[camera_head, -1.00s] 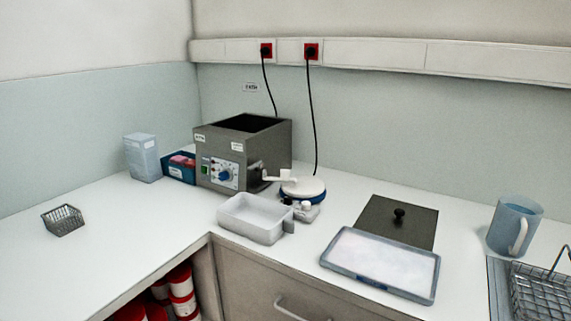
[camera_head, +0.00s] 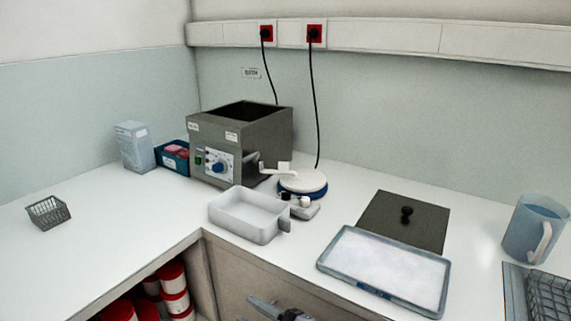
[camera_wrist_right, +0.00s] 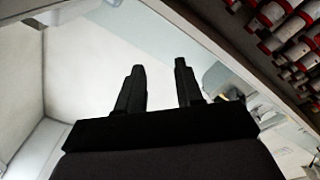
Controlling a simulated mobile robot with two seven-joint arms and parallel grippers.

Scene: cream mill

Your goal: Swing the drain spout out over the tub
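The grey bath machine (camera_head: 238,150) stands in the back corner, with a blue knob and labels on its front. A white angled spout (camera_head: 272,169) sticks out at its lower right, toward the white round device. The pale open tub (camera_head: 233,226) sits in front of the machine; the spout's end shows behind its right part, not clearly over it. In the right wrist view, my right gripper (camera_wrist_right: 160,88) has two black fingers apart with nothing between them. A grey and black piece of mine shows at the bottom edge of the head view. My left gripper is not identifiable.
A white round device with a blue base (camera_head: 303,183) stands close right of the spout, with small parts in front. A tray (camera_head: 340,278), dark lid (camera_head: 420,230) and jug (camera_head: 530,228) are further right. Red-and-white jars (camera_head: 172,290) are under the counter.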

